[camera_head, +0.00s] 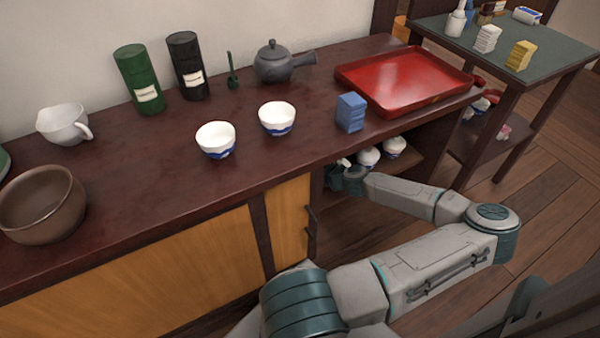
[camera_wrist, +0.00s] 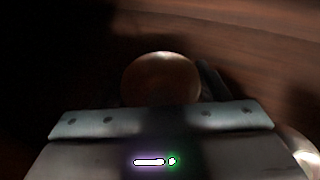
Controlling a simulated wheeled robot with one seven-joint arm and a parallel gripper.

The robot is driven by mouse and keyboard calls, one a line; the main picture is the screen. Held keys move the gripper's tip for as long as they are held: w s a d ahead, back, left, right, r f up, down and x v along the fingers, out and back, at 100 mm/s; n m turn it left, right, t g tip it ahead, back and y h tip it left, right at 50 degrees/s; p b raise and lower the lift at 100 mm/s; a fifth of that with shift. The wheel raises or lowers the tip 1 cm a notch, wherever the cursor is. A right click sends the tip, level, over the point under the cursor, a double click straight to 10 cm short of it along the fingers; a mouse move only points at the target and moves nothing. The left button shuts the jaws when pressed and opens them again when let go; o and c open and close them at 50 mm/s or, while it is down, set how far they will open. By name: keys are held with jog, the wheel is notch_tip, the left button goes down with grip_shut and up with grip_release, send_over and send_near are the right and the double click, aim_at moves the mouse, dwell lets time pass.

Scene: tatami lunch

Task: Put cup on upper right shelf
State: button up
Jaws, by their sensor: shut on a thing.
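My gripper (camera_head: 340,170) is inside the open shelf space under the right part of the dark counter. It is shut on a round cup (camera_wrist: 161,76), which looks brownish in the shadow of the wrist view. In the head view my gripper mostly hides this cup. Two white cups, a nearer one (camera_head: 368,157) and a farther one (camera_head: 394,147), stand on the shelf (camera_head: 408,165) to the right of my gripper. Whether the held cup touches the shelf, I cannot tell.
The counter (camera_head: 180,190) overhangs the shelf space. On it stand two blue-and-white cups (camera_head: 216,140) (camera_head: 277,118), a blue block stack (camera_head: 351,112), a red tray (camera_head: 405,80) and a grey teapot (camera_head: 275,64). A green-topped table (camera_head: 500,60) stands at the right.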

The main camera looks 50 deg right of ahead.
jog(key=shift+s+d, duration=0.1)
jog(key=shift+f, duration=0.1)
jog(key=shift+f, duration=0.5)
jog(key=o, duration=0.8)
jog(key=shift+s+f, duration=0.1)
jog(key=shift+f, duration=0.05)
jog(key=shift+o, duration=0.2)
jog(key=a+r+p+v, duration=0.1)
jog(key=p+v, duration=0.2)
jog(key=v, duration=0.9)
jog(key=shift+d+r+p, duration=0.2)
jog(key=shift+d+p, duration=0.15)
jog(key=shift+d, duration=0.1)
